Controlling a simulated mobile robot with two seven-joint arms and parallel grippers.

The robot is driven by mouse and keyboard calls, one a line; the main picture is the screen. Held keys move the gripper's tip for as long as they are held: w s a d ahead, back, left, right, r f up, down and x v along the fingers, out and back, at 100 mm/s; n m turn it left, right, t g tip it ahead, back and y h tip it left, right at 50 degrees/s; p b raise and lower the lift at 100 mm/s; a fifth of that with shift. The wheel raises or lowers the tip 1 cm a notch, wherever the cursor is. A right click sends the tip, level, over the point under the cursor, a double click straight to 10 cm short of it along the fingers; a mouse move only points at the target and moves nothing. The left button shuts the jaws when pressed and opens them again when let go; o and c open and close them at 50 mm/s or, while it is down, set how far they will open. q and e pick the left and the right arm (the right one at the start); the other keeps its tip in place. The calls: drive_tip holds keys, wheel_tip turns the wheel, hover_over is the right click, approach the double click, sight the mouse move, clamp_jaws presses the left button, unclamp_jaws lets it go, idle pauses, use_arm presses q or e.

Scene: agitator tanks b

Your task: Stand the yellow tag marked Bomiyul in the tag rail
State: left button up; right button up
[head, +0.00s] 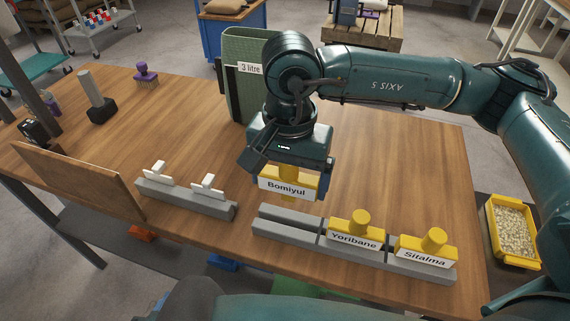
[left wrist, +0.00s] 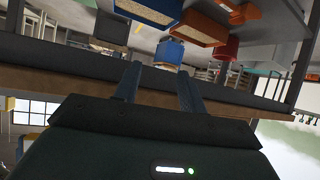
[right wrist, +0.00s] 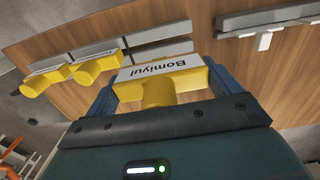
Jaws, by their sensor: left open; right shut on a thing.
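The yellow tag marked Bomiyul (head: 287,185) is held upright in my right gripper (head: 288,180), which is shut on it. It also shows in the right wrist view (right wrist: 160,72) between the blue fingers. The grey tag rail (head: 280,231) lies along the table's front edge. Its left slot is empty. The tags marked Yoribane (head: 354,236) and Sitalma (head: 426,250) stand in its other slots. The Bomiyul tag is above and behind the empty left slot, apart from the rail. My left gripper (left wrist: 157,90) is open and empty; it is not in the head view.
A shorter grey rail (head: 185,198) with two white tags stands to the left. A green 3 litre container (head: 245,95) is behind my right gripper. A wooden board (head: 75,180) stands at the left front edge. A yellow bin (head: 511,230) is off the table's right side.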

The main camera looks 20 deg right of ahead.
sight(288, 200)
drive_tip(key=shift+s, duration=0.1)
drive_tip(key=shift+f+b, duration=0.2)
drive_tip(key=shift+b, duration=0.5)
wheel_tip(288, 200, down, 2)
drive_tip(key=shift+f+b, duration=0.2)
drive_tip(key=shift+b, duration=1.05)
wheel_tip(288, 200, down, 3)
drive_tip(key=b, duration=0.2)
drive_tip(key=shift+r+b, duration=0.2)
drive_tip(key=shift+b, duration=0.2)
drive_tip(key=shift+f, duration=0.15)
use_arm(q)
drive_tip(key=shift+n+h, duration=0.3)
drive_tip(key=shift+n, duration=0.5)
drive_tip(key=f, duration=0.4)
drive_tip(key=shift+w+d+f, duration=0.1)
drive_tip(key=shift+d, duration=0.25)
drive_tip(key=shift+f+b, duration=0.15)
drive_tip(key=shift+b, duration=0.15)
drive_tip(key=shift+f+b, duration=0.35)
drive_tip(key=shift+f, duration=0.1)
